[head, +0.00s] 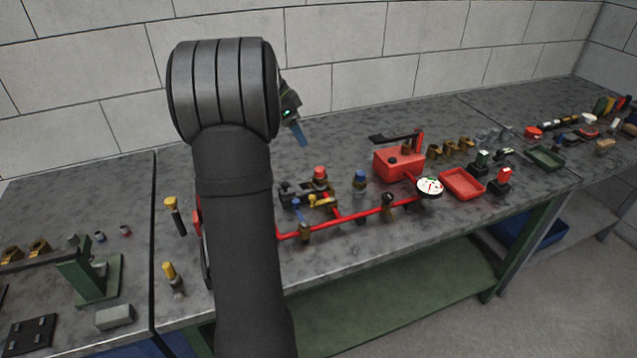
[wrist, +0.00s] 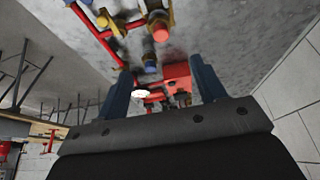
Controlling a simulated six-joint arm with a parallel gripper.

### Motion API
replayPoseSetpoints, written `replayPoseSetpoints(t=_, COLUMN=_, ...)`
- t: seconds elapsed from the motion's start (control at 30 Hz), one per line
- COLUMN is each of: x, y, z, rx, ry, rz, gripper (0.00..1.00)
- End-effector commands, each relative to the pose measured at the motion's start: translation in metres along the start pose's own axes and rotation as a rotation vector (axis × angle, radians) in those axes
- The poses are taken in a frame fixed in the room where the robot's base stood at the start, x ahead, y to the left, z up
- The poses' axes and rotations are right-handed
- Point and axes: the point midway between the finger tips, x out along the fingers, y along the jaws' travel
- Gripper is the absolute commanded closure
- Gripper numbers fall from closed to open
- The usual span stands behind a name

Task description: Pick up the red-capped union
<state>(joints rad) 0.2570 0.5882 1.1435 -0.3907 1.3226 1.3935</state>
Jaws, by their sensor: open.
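The red-capped union (head: 320,176) stands on the grey bench behind the red pipe run, its red cap on top of a brass body. It also shows in the wrist view (wrist: 161,33), beyond my fingertips near the top of the picture. My gripper (head: 299,134) is mostly hidden behind my own arm in the head view. It is above the bench, up and to the left of the union and apart from it. In the wrist view my gripper (wrist: 160,66) has its two blue fingers spread, with nothing held between them.
A blue-capped fitting (head: 360,180) stands right of the union. Yellow- and blue-handled valves (head: 321,201) sit close in front of it. A red pump box (head: 399,163), white gauge (head: 429,187) and red tray (head: 461,184) are further right. Bare bench lies behind the union.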

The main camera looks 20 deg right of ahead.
Motion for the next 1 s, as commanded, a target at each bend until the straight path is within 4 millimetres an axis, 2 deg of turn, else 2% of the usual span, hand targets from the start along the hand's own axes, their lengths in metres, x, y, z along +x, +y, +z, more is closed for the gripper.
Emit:
replayPoseSetpoints(t=0.17, x=0.027, y=0.0, z=0.0, rx=0.001, ry=0.0, rz=0.007, gripper=0.36)
replayPoseSetpoints(t=0.5, x=0.099, y=0.001, z=0.0, rx=0.001, ry=0.0, rz=0.006, gripper=0.36)
replayPoseSetpoints(t=0.63, x=0.115, y=0.0, z=-0.001, rx=0.001, ry=0.0, rz=0.004, gripper=0.36)
replayPoseSetpoints(t=0.87, x=0.127, y=0.0, z=-0.001, rx=0.0, ry=0.0, rz=0.003, gripper=0.36)
replayPoseSetpoints(t=1.0, x=0.145, y=0.0, z=-0.003, rx=0.001, ry=0.0, rz=0.004, gripper=0.36)
